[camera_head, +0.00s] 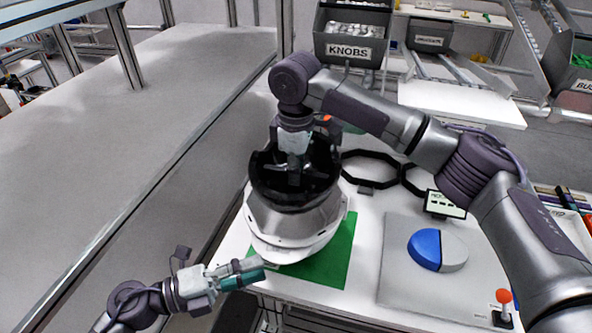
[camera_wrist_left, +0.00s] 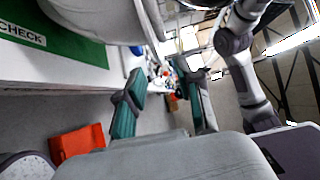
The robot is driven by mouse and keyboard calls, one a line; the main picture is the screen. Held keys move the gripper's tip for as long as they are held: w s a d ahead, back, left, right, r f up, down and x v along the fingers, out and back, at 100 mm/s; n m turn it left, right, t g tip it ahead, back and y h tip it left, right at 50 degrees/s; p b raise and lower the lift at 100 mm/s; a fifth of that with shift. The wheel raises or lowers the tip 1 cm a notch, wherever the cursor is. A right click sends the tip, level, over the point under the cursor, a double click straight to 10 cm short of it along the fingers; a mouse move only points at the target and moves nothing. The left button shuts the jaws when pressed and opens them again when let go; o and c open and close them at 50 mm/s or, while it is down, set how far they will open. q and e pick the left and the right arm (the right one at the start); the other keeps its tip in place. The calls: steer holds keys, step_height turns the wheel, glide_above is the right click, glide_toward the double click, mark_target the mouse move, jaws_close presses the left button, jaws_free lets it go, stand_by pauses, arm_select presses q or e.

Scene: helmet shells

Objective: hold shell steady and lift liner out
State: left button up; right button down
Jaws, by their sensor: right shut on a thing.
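The white-grey helmet shell (camera_head: 292,222) rests on the green mat (camera_head: 338,262), and its side shows at the upper left of the left wrist view (camera_wrist_left: 105,18). The black liner (camera_head: 318,182) stands up out of the shell's top; its lower edge is hidden, so I cannot tell how far out it is. My right gripper (camera_head: 295,172) reaches down into the liner from above and is shut on it; its fingertips are partly hidden. My left gripper (camera_head: 262,272) is near the shell's lower front rim. Its fingers are apart and empty in the left wrist view (camera_wrist_left: 165,100).
A black octagonal ring (camera_head: 370,154) lies behind the shell. A KNOBS bin (camera_head: 350,52) stands behind. My right arm crosses above the table.

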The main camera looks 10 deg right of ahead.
steer(key=shift+f+b, duration=0.55)
steer(key=shift+d+f, duration=0.1)
steer(key=shift+d, duration=0.35)
arm_select(q)
steer(key=v, duration=1.3)
steer(key=shift+w+r, duration=0.1)
steer(key=shift+w, duration=0.05)
steer(key=shift+r, duration=0.1)
arm_select(e)
steer(key=shift+a, duration=0.1)
